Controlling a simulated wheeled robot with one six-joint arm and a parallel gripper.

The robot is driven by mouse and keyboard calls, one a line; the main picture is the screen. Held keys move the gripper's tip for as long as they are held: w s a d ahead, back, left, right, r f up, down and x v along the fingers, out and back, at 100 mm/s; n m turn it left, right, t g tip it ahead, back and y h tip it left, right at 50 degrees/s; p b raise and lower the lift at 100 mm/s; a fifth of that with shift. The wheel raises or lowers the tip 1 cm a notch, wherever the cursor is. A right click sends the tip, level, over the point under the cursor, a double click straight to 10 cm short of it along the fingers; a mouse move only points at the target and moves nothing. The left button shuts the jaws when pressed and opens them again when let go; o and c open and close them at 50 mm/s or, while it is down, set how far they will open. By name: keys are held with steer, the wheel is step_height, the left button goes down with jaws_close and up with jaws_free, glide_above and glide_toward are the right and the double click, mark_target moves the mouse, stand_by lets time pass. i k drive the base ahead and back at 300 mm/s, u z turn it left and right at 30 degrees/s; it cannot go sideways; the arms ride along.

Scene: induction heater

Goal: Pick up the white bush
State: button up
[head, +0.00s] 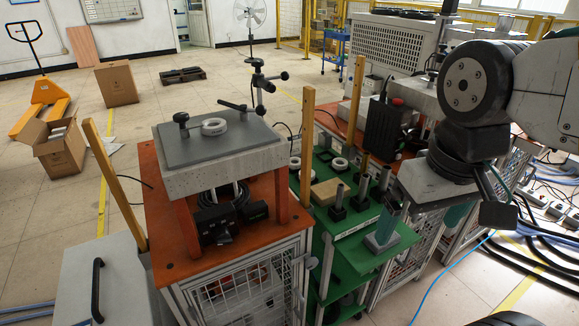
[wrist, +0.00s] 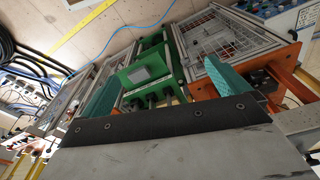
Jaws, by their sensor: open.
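A white bush (head: 214,126), a short ring, lies flat on a grey plate (head: 240,148) on top of the block at left centre in the head view. Other pale rings, one of them white (head: 340,163), lie on the green shelf behind and right of that block. My gripper (head: 415,237) is open, well to the right of the bush, with its two teal fingers pointing down over the front of the green shelf. The wrist view shows both teal fingers spread, my gripper (wrist: 160,72) with nothing between them. The bush on the plate is not seen there.
Wooden posts (head: 307,145) stand between the block and the green shelf (head: 350,262). Dark upright pegs (head: 338,200) stand on the shelf. A black stand with a rod (head: 259,85) rises behind the bush. Cables (head: 540,240) lie on the floor at right.

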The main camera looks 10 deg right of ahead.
mark_target(295, 162)
steer(key=z, duration=0.35)
steer(key=i, duration=0.85)
steer(key=u, duration=0.45)
